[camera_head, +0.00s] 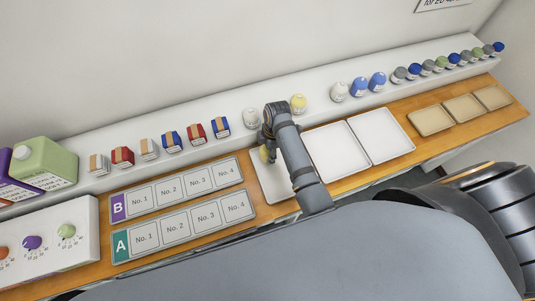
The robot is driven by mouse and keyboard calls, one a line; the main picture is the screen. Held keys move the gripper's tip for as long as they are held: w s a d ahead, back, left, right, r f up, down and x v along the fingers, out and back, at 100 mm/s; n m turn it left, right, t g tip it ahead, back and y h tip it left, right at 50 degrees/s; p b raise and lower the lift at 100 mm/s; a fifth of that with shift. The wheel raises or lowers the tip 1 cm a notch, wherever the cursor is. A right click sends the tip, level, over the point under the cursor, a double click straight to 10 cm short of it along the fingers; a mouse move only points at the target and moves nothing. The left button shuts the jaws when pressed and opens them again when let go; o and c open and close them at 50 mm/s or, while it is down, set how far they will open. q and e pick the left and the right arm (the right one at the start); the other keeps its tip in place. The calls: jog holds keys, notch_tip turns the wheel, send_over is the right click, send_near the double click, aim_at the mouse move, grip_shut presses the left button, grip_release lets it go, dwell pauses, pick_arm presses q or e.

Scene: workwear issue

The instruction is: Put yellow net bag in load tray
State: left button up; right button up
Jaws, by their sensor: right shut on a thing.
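My right gripper (267,146) is above the back left part of the leftmost white tray (270,188). It is shut on a yellow bag (264,155), which is mostly hidden by the fingers; I cannot tell whether it touches the tray. My right forearm covers the right part of this tray. Another yellow bag (298,104) stands on the white shelf just behind my arm. My left gripper is not in view.
Two empty white trays (340,152) lie right of my arm, then several tan trays (432,121). Label boards A (122,246) and B (118,208) lie left. Bags, boxes and a white bag (251,118) line the shelf (200,112).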

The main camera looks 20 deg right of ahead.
aim_at(267, 155)
jog(key=f, duration=0.3)
jog(key=shift+w+a+f+p, duration=0.1)
jog(key=shift+w+a+p, duration=0.1)
jog(key=shift+p, duration=0.15)
jog(key=shift+d+f, duration=0.1)
jog(key=shift+f, duration=0.05)
jog(key=shift+f, duration=0.1)
jog(key=o, duration=1.2)
jog(key=r, duration=0.4)
jog(key=d+r+b, duration=0.1)
jog(key=r, duration=0.3)
jog(key=r+b, duration=0.1)
jog(key=r, duration=0.3)
jog(key=shift+s+d+r, duration=0.1)
jog(key=shift+d, duration=0.05)
